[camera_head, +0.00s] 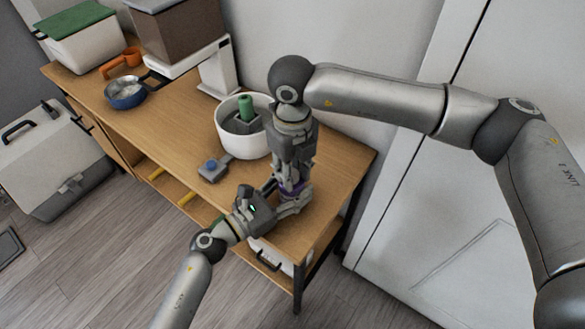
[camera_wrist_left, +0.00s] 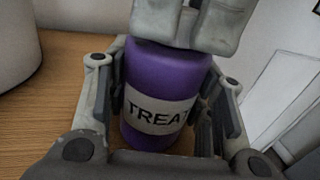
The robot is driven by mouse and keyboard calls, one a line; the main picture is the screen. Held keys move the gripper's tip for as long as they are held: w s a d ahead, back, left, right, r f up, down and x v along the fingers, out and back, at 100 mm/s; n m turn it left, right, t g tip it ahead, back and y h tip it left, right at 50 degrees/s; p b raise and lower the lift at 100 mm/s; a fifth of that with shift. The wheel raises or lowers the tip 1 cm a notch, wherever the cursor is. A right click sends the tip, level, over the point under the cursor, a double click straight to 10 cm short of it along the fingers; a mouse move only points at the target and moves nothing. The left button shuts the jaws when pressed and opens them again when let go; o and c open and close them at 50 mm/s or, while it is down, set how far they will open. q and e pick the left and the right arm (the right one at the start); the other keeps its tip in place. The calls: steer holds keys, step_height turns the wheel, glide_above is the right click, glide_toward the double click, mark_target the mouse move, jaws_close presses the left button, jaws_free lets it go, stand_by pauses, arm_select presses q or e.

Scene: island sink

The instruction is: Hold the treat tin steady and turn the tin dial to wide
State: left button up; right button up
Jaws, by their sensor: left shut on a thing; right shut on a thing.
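The treat tin is a purple cylinder with a pale label reading "TREAT", seen close up in the left wrist view (camera_wrist_left: 160,82). It stands upright on the wooden bench near its right end. My left gripper (camera_head: 282,203) is shut around the tin's sides, coming from the front left. In the head view only a sliver of purple tin (camera_head: 291,187) shows between the grippers. My right gripper (camera_head: 292,178) reaches down from above and is shut on the tin's top. The tin dial is hidden behind the right gripper's fingers, so its setting cannot be seen.
A white bowl (camera_head: 228,137) with a grey and green item inside stands just left of my right gripper. A small grey device with a blue knob (camera_head: 212,168) lies in front of it. A blue bowl (camera_head: 125,95) and orange scoop (camera_head: 122,62) are farther left. A white wall stands behind.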

mark_target(293, 174)
steer(key=o, duration=1)
steer(key=shift+r, duration=0.1)
step_height(293, 174, up, 12)
steer(key=shift+f, duration=0.1)
arm_select(q)
steer(key=o, duration=1.2)
steer(key=shift+c, duration=0.2)
